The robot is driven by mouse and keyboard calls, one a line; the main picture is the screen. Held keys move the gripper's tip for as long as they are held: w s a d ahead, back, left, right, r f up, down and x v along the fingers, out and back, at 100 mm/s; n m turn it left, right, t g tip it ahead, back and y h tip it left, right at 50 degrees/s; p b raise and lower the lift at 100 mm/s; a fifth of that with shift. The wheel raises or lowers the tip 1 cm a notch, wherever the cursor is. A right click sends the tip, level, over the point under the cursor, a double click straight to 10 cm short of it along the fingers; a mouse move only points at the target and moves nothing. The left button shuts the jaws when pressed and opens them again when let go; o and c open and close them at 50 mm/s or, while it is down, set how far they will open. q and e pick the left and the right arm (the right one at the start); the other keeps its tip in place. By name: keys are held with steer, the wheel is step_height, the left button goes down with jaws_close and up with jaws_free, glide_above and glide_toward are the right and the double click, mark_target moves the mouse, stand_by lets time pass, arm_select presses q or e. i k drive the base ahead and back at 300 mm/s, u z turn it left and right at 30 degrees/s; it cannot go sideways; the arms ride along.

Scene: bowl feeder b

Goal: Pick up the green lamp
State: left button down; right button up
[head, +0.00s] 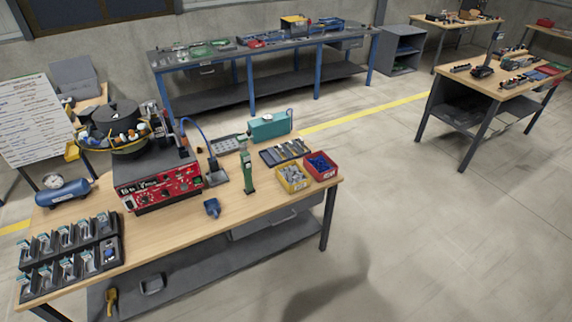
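An upright green object (247,172), which looks like the green lamp, stands on the near wooden workbench (270,203). It is narrow and tall, with a dark lower end. It stands left of the yellow bin and right of the red control box. Nothing is touching it as far as I can see. Neither of my grippers is in the head view.
A yellow bin (293,178) and a red bin (321,166) stand right of it. A red control box (165,188) under a bowl feeder (112,122) is at left. A teal case (270,126) is behind. Black trays (75,255) are front left. Open floor (440,230) lies right.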

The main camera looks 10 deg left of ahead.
mark_target(245, 156)
steer(key=z, duration=0.35)
steer(key=i, duration=1.5)
steer(key=u, duration=0.45)
